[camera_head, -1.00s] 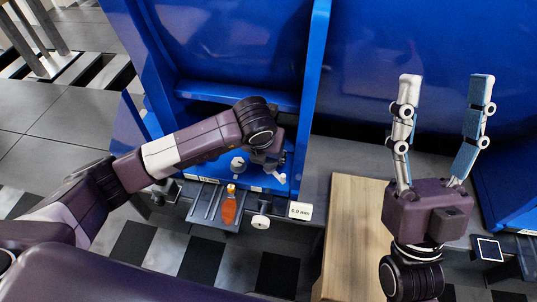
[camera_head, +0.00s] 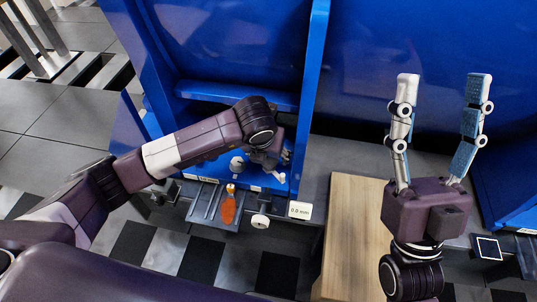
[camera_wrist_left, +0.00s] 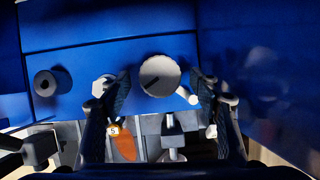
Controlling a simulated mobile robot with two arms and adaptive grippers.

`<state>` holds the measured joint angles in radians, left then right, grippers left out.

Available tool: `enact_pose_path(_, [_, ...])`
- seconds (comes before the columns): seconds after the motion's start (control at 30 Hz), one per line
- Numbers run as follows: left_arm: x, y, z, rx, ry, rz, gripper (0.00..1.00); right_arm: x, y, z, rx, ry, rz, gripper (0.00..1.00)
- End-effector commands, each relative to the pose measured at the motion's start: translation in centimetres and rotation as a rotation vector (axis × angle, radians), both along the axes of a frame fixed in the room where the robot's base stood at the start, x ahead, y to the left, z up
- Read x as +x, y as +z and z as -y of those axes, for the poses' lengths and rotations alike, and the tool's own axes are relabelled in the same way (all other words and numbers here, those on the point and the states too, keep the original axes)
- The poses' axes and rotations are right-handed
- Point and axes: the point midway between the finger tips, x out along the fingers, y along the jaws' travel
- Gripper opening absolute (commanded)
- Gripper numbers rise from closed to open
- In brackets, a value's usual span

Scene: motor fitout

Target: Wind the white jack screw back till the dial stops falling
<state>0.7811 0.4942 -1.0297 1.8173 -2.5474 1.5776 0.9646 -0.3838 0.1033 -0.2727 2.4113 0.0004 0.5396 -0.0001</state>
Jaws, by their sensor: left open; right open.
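My left gripper (camera_head: 278,163) reaches down into the blue bay, and my own wrist hides much of it in the head view. In the left wrist view it is open (camera_wrist_left: 163,84), with one finger on each side of a round white knob (camera_wrist_left: 157,72). A white peg (camera_wrist_left: 187,96) sticks out beside the knob; I take these as the jack screw. The fingers look apart from the knob. The white tip also shows in the head view (camera_head: 280,177). The readout (camera_head: 299,211) seems to show 0.0 mm. My right gripper (camera_head: 437,130) is open, empty and raised.
An orange-handled tool (camera_head: 229,209) lies on the grey tray (camera_head: 205,203). A white disc (camera_head: 260,221) stands right of it. Another white knob (camera_head: 237,165) sits left of my left gripper. A wooden board (camera_head: 351,225) lies between the arms. Blue walls enclose the bay.

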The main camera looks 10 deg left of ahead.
Motion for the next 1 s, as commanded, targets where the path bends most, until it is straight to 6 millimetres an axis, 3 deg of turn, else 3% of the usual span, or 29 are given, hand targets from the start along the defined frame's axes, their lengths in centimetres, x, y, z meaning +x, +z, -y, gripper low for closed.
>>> enact_pose_path(0.17, [-0.6, 1.8, 0.0, -0.001, 0.000, 0.004, 0.57, 0.0, 0.0, 0.0, 0.000, 0.000, 0.000, 0.57])
enact_pose_path(0.6, [-3.9, 9.7, -0.2, -0.002, -0.002, 0.004, 0.57, 0.0, 0.0, 0.0, 0.001, 0.001, 0.001, 0.57])
enact_pose_path(1.0, [-4.5, 11.1, -0.2, -0.001, 0.000, 0.001, 0.57, 0.0, 0.0, 0.0, 0.001, 0.001, 0.001, 0.57])
